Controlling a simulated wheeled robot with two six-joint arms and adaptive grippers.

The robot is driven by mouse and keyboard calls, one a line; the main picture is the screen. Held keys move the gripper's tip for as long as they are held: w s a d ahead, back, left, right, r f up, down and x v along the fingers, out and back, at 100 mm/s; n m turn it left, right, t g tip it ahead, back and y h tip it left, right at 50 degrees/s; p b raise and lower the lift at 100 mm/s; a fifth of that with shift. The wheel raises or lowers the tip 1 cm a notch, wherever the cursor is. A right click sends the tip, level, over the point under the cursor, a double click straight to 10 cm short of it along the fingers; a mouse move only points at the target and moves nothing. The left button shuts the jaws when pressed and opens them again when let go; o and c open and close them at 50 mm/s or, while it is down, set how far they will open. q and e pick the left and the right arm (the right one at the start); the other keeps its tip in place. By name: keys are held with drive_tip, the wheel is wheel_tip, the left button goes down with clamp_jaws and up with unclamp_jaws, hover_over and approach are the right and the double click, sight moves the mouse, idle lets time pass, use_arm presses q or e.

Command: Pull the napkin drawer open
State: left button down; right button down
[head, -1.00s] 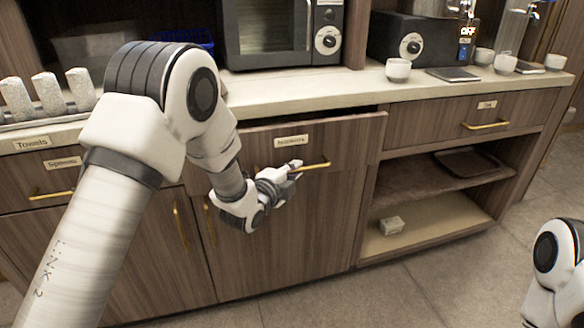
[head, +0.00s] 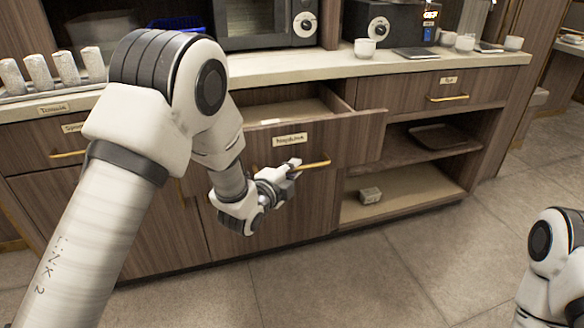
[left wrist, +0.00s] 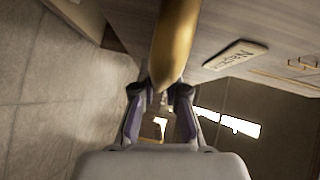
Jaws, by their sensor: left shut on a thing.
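The napkin drawer (head: 345,135) is a brown wood drawer with a cream "Napkins" label (head: 290,140). It stands partly open, and a strip of its pale inside shows behind the front. Its gold bar handle (head: 314,164) runs across the front. My right gripper is out of view; only part of my right arm shows at lower right.
The counter above holds rolled towels (head: 65,66), a microwave (head: 270,25) and white cups (head: 365,47). An open shelf with a tray (head: 440,137) and a small box (head: 370,195) is to the right. The floor in front is clear.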

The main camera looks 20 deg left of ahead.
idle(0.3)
use_arm(q)
drive_tip(key=c, duration=1.2)
unclamp_jaws()
drive_tip(key=shift+s, duration=0.1)
drive_tip(key=v, duration=1.1)
drive_tip(key=shift+s, duration=0.45)
